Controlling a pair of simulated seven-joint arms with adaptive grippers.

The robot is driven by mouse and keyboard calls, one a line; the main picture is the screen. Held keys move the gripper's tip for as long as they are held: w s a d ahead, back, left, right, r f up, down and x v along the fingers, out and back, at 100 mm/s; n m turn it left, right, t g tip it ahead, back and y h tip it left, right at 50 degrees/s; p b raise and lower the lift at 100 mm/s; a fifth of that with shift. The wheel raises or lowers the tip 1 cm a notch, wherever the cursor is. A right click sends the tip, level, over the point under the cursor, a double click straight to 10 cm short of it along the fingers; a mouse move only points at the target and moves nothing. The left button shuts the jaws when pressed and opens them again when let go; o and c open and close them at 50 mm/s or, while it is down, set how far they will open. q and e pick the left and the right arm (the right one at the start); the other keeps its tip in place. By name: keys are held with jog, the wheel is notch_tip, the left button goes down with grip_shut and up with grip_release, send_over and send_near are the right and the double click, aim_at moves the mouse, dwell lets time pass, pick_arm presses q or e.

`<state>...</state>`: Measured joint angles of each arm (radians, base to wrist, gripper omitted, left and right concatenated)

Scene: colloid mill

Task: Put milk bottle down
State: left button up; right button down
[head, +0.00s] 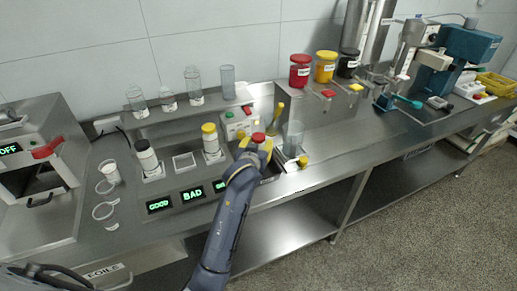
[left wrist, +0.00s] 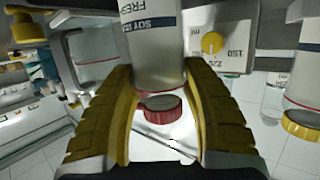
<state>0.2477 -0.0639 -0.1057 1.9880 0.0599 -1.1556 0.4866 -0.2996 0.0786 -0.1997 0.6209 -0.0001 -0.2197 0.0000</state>
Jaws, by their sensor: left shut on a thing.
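The milk bottle has a red cap (head: 258,137) and a pale body with a printed label; its body (left wrist: 154,60) fills the middle of the left wrist view, with the cap pointing down in that picture. My left gripper (head: 256,150) has its yellow fingers shut on the bottle near the cap end. In the head view the gripper hides most of the bottle, and I cannot tell whether its base touches anything. A black-capped bottle (head: 148,160) and a yellow-capped bottle (head: 211,143) stand on the counter to the left, with an empty square holder (head: 184,162) between them.
Green-lit signs, including GOOD (head: 159,205) and BAD (head: 193,194), lie in front of the holders. A control box (head: 238,123) stands behind the gripper. A clear cylinder (head: 292,139) stands just right of it. The counter farther right (head: 365,145) is clear.

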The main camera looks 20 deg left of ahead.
pick_arm(q)
jog(key=shift+f, duration=0.65)
jog(key=shift+f, duration=0.15)
jog(key=o, duration=1.4)
jog(key=shift+c, duration=0.2)
jog(key=shift+r, duration=0.2)
jog(key=v, duration=1.2)
jog(key=shift+d+f, duration=0.1)
jog(key=shift+d, duration=0.05)
